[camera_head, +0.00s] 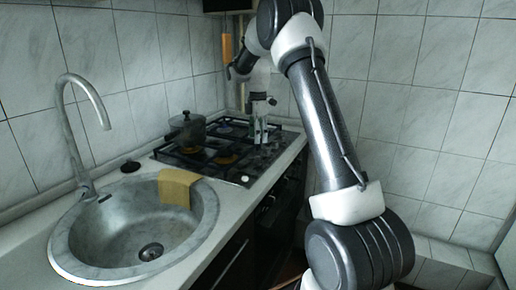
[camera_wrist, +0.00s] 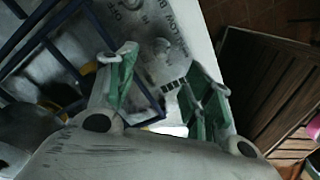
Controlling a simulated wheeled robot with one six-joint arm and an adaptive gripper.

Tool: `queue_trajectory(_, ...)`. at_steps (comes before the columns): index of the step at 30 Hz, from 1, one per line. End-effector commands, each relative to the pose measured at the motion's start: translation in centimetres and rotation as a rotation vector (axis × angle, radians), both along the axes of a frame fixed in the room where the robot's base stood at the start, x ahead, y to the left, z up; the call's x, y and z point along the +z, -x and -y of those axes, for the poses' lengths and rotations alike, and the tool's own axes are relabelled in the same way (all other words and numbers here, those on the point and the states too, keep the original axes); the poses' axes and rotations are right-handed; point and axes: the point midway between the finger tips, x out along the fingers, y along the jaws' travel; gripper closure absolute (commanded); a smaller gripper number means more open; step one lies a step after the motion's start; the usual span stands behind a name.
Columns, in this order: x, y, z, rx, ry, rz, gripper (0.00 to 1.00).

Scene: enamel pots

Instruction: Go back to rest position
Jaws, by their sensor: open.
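My gripper (camera_head: 261,138) is over the right side of the gas stove (camera_head: 236,172), pointing down near the hob's front edge. In the wrist view its two green-lined fingers (camera_wrist: 160,72) stand apart with nothing between them. Below them lie the hob's metal surface with printed lettering (camera_wrist: 150,22) and the dark grate bars (camera_wrist: 55,45). I cannot tell how close the fingertips are to the surface. A dark lidded pot (camera_head: 187,131) stands upright on the far left part of the hob, apart from my gripper.
A round stone sink (camera_head: 105,235) with a tall faucet (camera_head: 76,135) is at the left. A yellow cloth or sponge (camera_head: 176,188) hangs over its rim. Tiled walls (camera_head: 430,60) close the back and right. The wrist view shows brown slatted wood (camera_wrist: 270,85) and a pink item (camera_wrist: 313,131).

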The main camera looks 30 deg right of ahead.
Motion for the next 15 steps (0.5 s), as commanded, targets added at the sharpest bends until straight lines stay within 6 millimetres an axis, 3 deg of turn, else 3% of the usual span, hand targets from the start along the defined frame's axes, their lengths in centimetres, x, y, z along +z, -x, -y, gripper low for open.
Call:
queue_trajectory(6,2.4,0.0,0.0,0.000,0.000,0.000,0.48)
queue_trajectory(15,2.7,0.0,0.0,0.000,0.000,0.000,0.48)
